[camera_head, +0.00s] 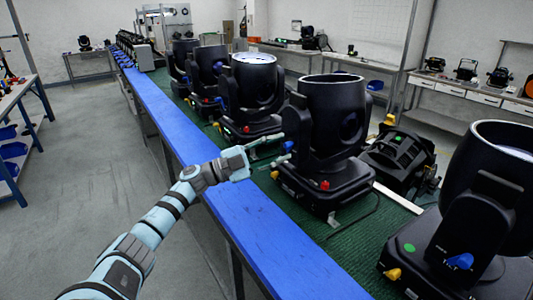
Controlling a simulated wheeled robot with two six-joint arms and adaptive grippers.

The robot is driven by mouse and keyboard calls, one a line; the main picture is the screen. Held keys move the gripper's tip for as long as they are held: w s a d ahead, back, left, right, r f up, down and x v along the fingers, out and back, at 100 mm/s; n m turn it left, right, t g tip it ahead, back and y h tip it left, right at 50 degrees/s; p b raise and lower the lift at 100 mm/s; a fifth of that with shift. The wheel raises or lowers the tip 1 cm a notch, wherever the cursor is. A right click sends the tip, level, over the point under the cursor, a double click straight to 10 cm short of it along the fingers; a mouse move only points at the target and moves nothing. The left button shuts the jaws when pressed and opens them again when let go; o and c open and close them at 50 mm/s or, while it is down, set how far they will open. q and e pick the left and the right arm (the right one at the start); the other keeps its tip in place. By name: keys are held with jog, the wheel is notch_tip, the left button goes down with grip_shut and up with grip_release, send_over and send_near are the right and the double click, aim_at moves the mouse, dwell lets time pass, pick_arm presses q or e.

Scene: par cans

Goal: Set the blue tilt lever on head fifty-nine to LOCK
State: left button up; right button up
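My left gripper (284,147) is in the middle of the view, its two fingers spread apart and pointing right at the side of a black moving head (333,105). A small blue lever (287,147) shows between or just beyond the fingertips; I cannot tell whether they touch it. This head has a yellow knob (275,175) and a red knob (325,185) on its base. The nearest head (490,190), at the right, has a blue lever (459,261) beside a small TILT label. I cannot read any head number or LOCK mark. My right gripper is not in view.
More black heads (256,90) stand in a row on the green mat (352,248), behind the blue bench edge (250,215). A cable lies on the mat. The floor at left is clear.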

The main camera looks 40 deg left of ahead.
pick_arm(q)
jog(key=v, duration=1.1)
jog(key=shift+s+a, duration=0.15)
